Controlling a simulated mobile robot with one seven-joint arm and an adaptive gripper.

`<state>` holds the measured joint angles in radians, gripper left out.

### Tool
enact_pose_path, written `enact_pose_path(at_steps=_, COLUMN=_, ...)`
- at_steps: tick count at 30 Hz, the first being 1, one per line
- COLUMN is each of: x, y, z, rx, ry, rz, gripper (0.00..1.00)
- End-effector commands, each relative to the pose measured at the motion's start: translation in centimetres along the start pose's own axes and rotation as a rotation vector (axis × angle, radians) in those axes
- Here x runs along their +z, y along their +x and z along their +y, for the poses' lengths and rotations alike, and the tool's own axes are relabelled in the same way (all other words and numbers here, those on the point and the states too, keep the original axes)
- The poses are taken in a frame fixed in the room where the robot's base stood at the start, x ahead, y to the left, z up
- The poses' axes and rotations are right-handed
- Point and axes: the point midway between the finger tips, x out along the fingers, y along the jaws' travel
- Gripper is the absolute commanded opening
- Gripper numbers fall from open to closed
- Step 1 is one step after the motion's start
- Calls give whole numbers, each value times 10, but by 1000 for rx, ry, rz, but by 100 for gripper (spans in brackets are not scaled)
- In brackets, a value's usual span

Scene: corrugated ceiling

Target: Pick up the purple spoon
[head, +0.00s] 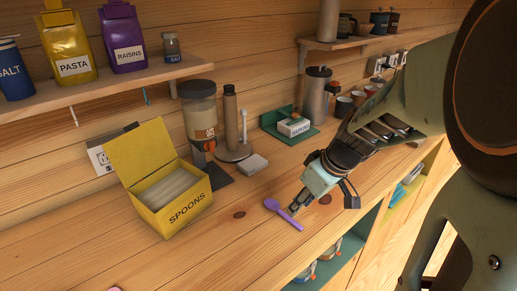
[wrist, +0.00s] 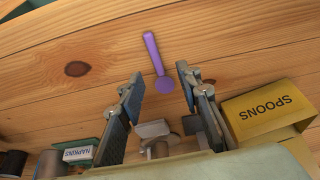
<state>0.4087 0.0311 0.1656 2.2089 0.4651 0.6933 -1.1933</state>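The purple spoon (head: 284,214) lies flat on the wooden counter near its front edge, its bowl toward the spoons box. In the wrist view the spoon (wrist: 156,62) shows whole, with its bowl between the fingertips and its handle extending beyond them. My gripper (head: 296,208) is above the counter close to the spoon's handle end in the head view. In the wrist view my gripper (wrist: 160,82) has its two fingers wide apart with nothing held between them. The gap in height between the fingertips and the spoon is hard to judge.
An open yellow spoons box (head: 185,216) stands left of the spoon. Behind are a paper towel holder (head: 231,125), a tall jar (head: 199,118) and a napkins box (head: 293,127). Open shelves (head: 340,255) lie below the counter edge. Counter around the spoon is clear.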

Motion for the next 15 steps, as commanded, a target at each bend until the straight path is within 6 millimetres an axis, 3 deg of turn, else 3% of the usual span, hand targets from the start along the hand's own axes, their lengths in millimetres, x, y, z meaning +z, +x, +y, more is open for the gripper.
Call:
enact_pose_path(at_steps=3, x=1, y=18, z=-1, rx=-3, ry=-2, rz=-2, gripper=32)
enact_pose_path(at_steps=11, x=1, y=34, z=2, rx=-3, ry=0, rz=-2, gripper=32)
enact_pose_path(at_steps=15, x=2, y=52, z=6, rx=-4, ry=0, rz=-3, gripper=32)
